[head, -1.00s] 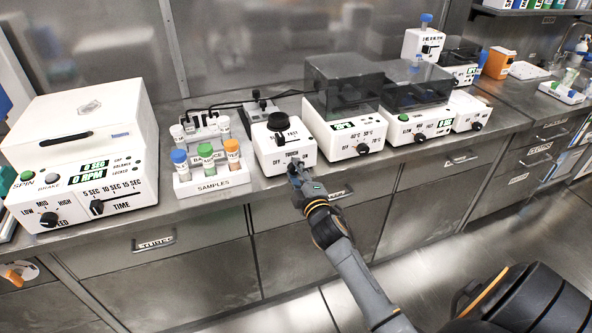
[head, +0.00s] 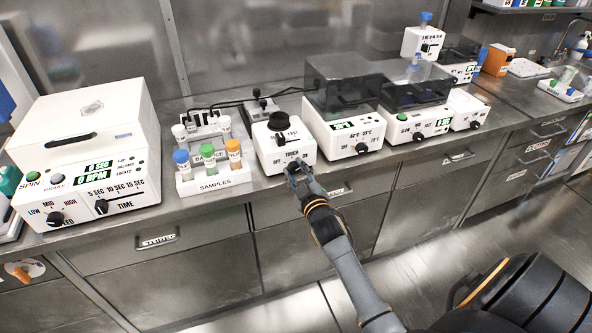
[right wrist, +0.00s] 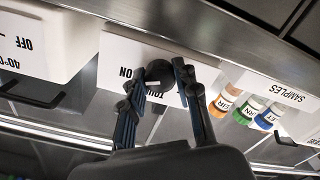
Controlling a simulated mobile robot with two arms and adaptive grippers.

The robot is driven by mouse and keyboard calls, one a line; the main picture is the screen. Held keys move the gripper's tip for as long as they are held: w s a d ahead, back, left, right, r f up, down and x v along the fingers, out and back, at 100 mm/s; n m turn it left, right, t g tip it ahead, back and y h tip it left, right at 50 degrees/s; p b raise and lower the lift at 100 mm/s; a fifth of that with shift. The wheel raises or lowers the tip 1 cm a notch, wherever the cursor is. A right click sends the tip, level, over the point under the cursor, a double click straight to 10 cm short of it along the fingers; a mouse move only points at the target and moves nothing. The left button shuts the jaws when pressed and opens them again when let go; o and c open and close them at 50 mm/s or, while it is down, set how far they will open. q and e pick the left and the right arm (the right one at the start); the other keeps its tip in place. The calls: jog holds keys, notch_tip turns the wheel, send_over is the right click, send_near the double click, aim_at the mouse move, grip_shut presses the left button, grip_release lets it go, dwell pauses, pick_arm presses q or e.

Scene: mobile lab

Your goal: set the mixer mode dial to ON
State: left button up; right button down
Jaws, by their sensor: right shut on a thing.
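The mixer (head: 270,152) is a white box with a black cup on top, on the counter in the middle of the head view. Its front carries the words OFF, TOUCH and ON. In the right wrist view the mixer front (right wrist: 112,62) appears upside down, with ON left of the black mode dial (right wrist: 160,73). My right gripper (right wrist: 162,88) has its fingers on both sides of this dial and is shut on it. A short white mark shows on the dial; I cannot tell which label it points to. In the head view my right gripper (head: 297,168) hides the dial.
A sample rack (head: 213,183) with capped tubes stands close left of the mixer. A heater box (head: 340,138) with a dark lid stands close right. A white centrifuge (head: 85,130) is at the far left. Drawers lie below the counter edge.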

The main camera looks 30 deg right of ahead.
jog(key=shift+f, duration=0.1)
dwell(0.3)
jog(key=c, duration=1)
grip_release()
jog(key=v, duration=1.2)
jog(key=shift+f, duration=0.1)
